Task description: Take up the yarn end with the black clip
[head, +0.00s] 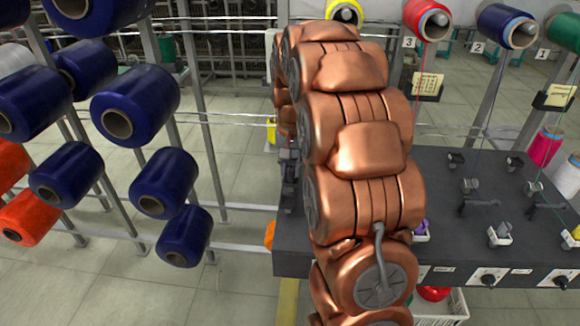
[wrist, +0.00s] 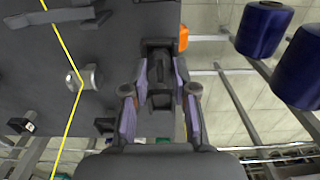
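In the wrist view my gripper (wrist: 160,66) has its two purple-padded fingers apart. A black clip-like piece (wrist: 158,100) lies between the fingers at the dark table's edge; I cannot tell whether the pads touch it. A yellow yarn (wrist: 63,42) runs down the left of the wrist view and bends at a round metal guide (wrist: 91,77). It is well to the left of the fingers; its end cannot be made out. In the head view my copper arm hides much of the table, and only dark parts of my gripper (head: 288,180) show at its left edge.
The dark table (head: 440,185) carries several guides, small clamps and knobs. A yellow bobbin (head: 345,12) shows behind my arm. Racks of blue bobbins (head: 135,104) stand close on the left. An orange piece (head: 270,235) is at the table's left edge. A white crate (head: 455,303) stands below.

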